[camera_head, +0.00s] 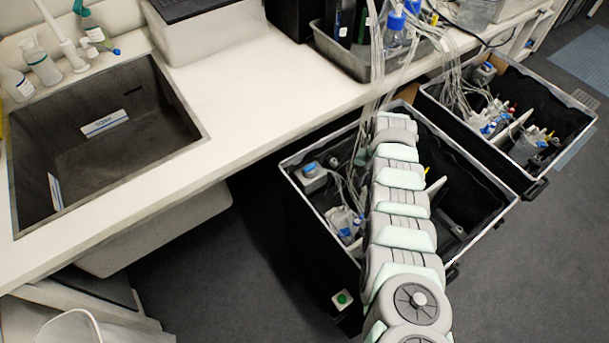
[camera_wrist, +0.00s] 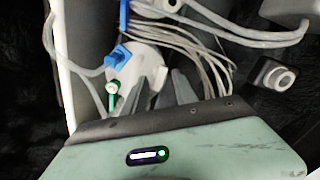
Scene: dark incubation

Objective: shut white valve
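In the wrist view, my gripper (camera_wrist: 158,82) reaches down among tubes, with its two grey fingers standing apart. A white part (camera_wrist: 140,63) lies just beyond the fingertips; I cannot tell whether it is the white valve or whether the fingers touch it. A blue valve (camera_wrist: 119,53) is up and left of the fingers. A green-and-white fitting (camera_wrist: 113,89) is close to the left finger. In the head view my arm reaches into the nearer black open box (camera_head: 455,180) and hides its middle, and the gripper is hidden there.
Several clear tubes (camera_wrist: 200,45) run close past the fingers in the wrist view. The box's pale wall (camera_wrist: 62,50) is to the left. In the head view a second open box (camera_head: 560,115) stands at right, and a white counter (camera_head: 250,85) with a sink is at left.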

